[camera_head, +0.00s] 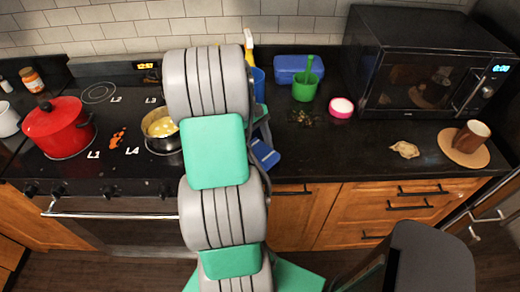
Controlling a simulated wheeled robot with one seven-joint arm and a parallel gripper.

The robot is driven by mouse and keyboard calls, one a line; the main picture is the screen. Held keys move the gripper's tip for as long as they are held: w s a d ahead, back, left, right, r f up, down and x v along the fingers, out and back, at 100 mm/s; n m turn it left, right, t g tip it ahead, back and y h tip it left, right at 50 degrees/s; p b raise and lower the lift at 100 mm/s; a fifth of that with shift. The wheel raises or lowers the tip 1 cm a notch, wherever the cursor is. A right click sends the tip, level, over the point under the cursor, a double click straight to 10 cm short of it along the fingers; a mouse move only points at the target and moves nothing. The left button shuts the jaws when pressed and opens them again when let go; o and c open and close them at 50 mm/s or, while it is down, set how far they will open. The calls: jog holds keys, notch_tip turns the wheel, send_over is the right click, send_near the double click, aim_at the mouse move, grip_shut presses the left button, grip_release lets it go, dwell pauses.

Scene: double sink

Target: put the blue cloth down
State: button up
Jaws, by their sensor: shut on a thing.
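The blue cloth (264,154) shows as a small folded blue piece just right of my arm, by the front edge of the black counter. My gripper (260,137) is mostly hidden behind my arm. Only its right side shows, directly above the cloth. It is shut on the cloth. The fingertips and the cloth's left part are hidden, and I cannot tell whether the cloth touches the counter.
A green cup (305,88), pink-rimmed bowl (341,107) and blue box (298,69) stand behind on the right. Dark crumbs (304,117) lie before the cup. A red pot (58,127) and a pan (160,132) occupy the stove. Counter right of the cloth is mostly clear.

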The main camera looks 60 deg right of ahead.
jog(key=shift+f, duration=0.3)
jog(key=shift+f, duration=0.1)
jog(key=o, duration=1.5)
